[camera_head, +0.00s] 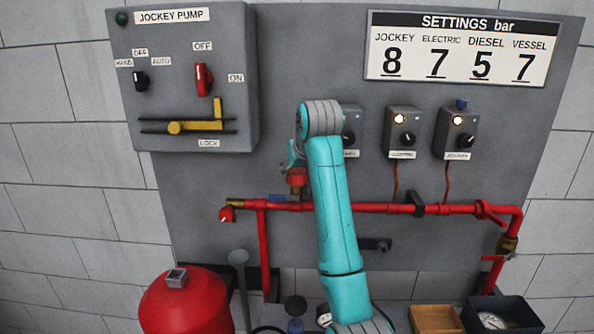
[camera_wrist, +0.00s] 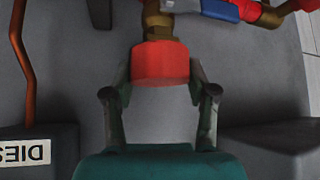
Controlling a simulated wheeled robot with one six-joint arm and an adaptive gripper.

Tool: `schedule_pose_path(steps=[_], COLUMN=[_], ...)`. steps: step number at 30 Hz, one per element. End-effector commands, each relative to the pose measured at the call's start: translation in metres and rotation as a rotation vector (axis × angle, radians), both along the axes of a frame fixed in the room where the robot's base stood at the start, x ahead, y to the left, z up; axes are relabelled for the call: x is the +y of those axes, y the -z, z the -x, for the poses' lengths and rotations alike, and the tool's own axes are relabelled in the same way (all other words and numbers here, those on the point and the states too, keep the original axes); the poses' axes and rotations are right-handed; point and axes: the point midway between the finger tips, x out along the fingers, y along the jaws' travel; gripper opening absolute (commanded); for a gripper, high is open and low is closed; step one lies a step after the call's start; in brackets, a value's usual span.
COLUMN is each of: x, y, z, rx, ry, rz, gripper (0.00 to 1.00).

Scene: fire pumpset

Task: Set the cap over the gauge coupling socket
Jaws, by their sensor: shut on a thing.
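A red cap (camera_wrist: 160,63) sits between the two fingertips of my gripper (camera_wrist: 160,78) in the wrist view, and the gripper is shut on it. A brass coupling socket (camera_wrist: 158,22) lines up with the cap's far face. The two appear to meet, but how far the cap is over the socket cannot be told. In the head view the red cap (camera_head: 297,178) shows just above the red pipe, left of my arm. My gripper (camera_head: 293,165) is partly hidden there by my own wrist.
A blue valve handle (camera_wrist: 218,10) is close beside the socket. The red pipe (camera_head: 375,208) runs across the grey panel. Control boxes (camera_head: 402,132) are at right, and the jockey pump box (camera_head: 185,75) is at upper left. A red vessel (camera_head: 185,305) stands below.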

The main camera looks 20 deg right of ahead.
Motion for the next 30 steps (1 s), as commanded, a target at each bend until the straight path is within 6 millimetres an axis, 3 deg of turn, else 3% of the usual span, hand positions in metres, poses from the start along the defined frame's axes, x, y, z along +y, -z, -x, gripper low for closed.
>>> schedule_pose_path(steps=[17,18,21,30], x=[0.0,0.0,0.0,0.0], y=[0.0039,0.0039,0.004,0.0043], z=[0.0,0.0,0.0,0.0001], rx=[-0.001,-0.001,-0.001,0.0], ry=[0.0,0.0,0.0,0.0], rz=[0.0,0.0,0.0,0.0], gripper=[0.18,0.59,0.84,0.86])
